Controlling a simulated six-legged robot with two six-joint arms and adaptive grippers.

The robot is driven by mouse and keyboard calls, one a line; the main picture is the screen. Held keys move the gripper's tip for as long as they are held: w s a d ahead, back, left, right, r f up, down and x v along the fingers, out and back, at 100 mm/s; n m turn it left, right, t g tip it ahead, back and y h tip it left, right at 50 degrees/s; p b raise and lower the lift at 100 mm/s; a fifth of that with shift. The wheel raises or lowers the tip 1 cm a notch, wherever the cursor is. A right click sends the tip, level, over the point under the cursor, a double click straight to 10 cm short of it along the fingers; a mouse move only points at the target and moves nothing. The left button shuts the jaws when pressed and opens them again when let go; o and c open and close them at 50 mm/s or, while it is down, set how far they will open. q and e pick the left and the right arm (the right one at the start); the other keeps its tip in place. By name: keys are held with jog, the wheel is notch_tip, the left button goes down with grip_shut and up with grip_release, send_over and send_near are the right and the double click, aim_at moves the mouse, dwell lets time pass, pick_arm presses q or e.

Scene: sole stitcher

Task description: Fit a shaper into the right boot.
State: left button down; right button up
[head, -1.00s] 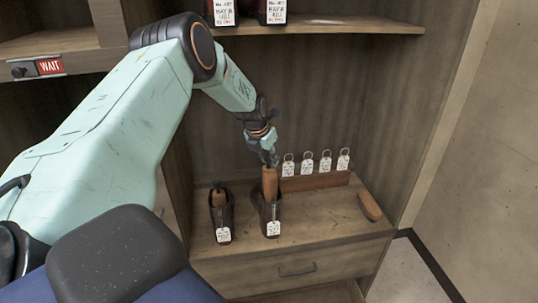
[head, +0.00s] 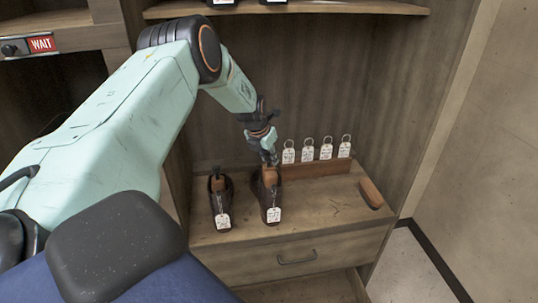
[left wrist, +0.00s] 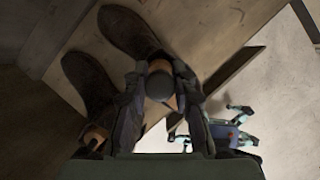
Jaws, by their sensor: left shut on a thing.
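Two dark brown boots stand side by side on the wooden cabinet top. The right boot (head: 268,200) has a wooden shaper (head: 270,177) in its opening, with only the upper part showing. My left gripper (head: 269,160) is above this boot and shut on the shaper's top. In the left wrist view, the fingers are around the shaper's dark knob (left wrist: 159,85), with the right boot's toe (left wrist: 130,32) beyond. The left boot (head: 220,205) has another shaper (head: 218,183) in it. My right gripper is not in view.
A loose brown wooden piece (head: 371,193) lies at the cabinet top's right end. Several white tags on rings (head: 307,153) stand along a wooden strip (head: 316,169) behind the boots. A shelf (head: 330,7) is above. Bare top lies right of the boots.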

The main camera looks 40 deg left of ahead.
pick_arm(q)
jog(key=shift+f+b, duration=0.65)
jog(key=shift+f, duration=0.7)
jog(key=shift+d, duration=0.1)
jog(key=c, duration=1)
grip_release()
jog(key=shift+v, duration=3.7)
jog(key=shift+r, duration=0.1)
